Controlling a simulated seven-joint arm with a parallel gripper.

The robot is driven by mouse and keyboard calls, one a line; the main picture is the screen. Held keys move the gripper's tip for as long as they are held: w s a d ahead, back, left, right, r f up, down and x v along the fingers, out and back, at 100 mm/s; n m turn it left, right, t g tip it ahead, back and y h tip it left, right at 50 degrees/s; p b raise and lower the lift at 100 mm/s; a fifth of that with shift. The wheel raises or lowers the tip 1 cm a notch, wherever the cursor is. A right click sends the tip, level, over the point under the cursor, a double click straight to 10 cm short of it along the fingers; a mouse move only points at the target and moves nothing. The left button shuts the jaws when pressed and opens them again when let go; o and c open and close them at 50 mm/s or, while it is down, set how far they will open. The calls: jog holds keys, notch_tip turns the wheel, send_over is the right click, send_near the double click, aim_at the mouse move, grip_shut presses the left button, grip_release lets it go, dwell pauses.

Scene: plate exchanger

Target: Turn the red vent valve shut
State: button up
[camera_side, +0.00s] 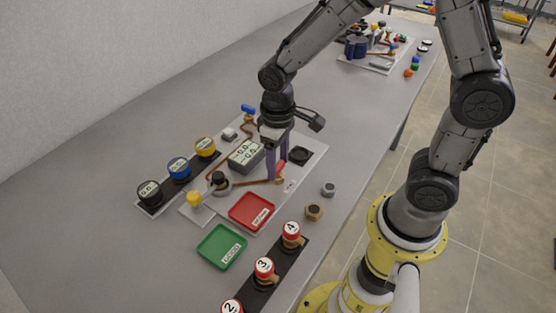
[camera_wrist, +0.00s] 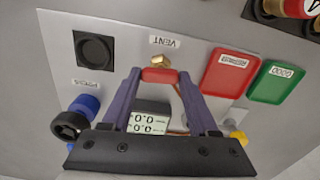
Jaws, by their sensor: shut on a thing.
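The red vent valve handle (camera_wrist: 160,75) sits on a brass fitting (camera_wrist: 159,62) beside the VENT label in the wrist view. My gripper (camera_wrist: 159,78) has a purple finger at each end of the handle and is shut on it. The handle lies crosswise in that view, spanning between the fingertips. In the side view my gripper (camera_side: 276,172) reaches down to the panel, and a bit of the red handle (camera_side: 282,165) shows beside the fingers. The rest of the valve is mostly hidden there.
A gauge box (camera_side: 246,156) with two displays stands close to my fingers. A red tray (camera_side: 252,211) and a green tray (camera_side: 222,246) lie in front. Black, blue and yellow capped items (camera_side: 178,167) stand at the left. A dark square socket (camera_side: 300,155) is to the right.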

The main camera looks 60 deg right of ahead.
aim_at(278, 165)
jog(key=shift+r+m, duration=0.1)
jog(key=shift+m, duration=0.6)
jog(key=o, duration=1.4)
notch_tip(278, 165, up, 14)
jog(key=shift+f, duration=0.1)
jog(key=shift+s+d+r+t, duration=0.35)
jog(key=shift+s+d+t, duration=0.5)
jog(key=shift+s, duration=1.5)
jog(key=shift+s+d+r+t, duration=0.3)
jog(key=shift+s+d+t, duration=0.55)
jog(key=shift+s, duration=1.5)
jog(key=shift+s+d+r+t, duration=0.45)
jog(key=shift+s+t, duration=0.65)
jog(key=shift+s, duration=1.25)
